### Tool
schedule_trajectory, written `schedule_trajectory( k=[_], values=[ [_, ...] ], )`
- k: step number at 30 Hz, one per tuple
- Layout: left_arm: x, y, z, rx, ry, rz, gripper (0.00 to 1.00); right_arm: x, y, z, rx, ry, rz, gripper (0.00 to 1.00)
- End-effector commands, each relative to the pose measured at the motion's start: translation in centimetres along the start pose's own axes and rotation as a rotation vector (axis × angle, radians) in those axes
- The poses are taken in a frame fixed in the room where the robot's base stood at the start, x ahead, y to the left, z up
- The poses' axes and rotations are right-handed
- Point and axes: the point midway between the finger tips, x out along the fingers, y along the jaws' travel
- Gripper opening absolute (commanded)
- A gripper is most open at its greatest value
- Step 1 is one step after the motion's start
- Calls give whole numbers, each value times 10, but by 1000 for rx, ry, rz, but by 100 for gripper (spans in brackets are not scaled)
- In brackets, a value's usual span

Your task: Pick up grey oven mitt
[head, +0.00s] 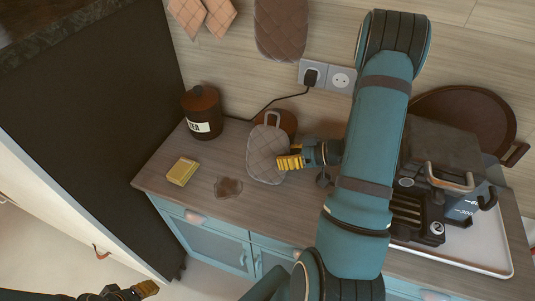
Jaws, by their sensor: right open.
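The grey oven mitt (267,152) is quilted, with a loop at its top. It stands or leans upright on the wooden counter, in front of a round brown thing (289,121) that it partly hides. My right gripper (282,162) has yellow fingertips and is open at the mitt's right edge. One finger overlaps the mitt in the picture; I cannot tell whether it touches. My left gripper (145,289) is low at the bottom left, far from the mitt, and its jaws are too small to read.
A brown lidded canister (202,112), a yellow sponge (182,171) and a brown spill (228,187) are on the counter (205,205) left of the mitt. A dark appliance (437,150) on a white tray (465,256) stands right. Quilted pieces (281,25) hang on the wall near a plugged-in socket (312,75).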

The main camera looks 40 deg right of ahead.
Motion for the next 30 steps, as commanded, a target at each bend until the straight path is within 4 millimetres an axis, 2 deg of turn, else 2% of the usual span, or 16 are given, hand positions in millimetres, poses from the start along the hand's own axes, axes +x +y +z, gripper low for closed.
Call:
schedule_trajectory(
  k=[3,6,14,18,30],
  values=[
    [-2,1,0,0,0,1,47,17,0,0,1,-1,-2,37],
    [-3,1,0,0,0,1,47,24,0,0,0,-1,-1,37],
    [-3,1,0,0,0,1,47,26,0,0,0,0,1,37],
    [-3,1,0,0,0,1,47,26,0,0,0,0,1,0],
    [-3,1,0,0,0,1,47,26,0,0,0,0,1,0]
  ],
)
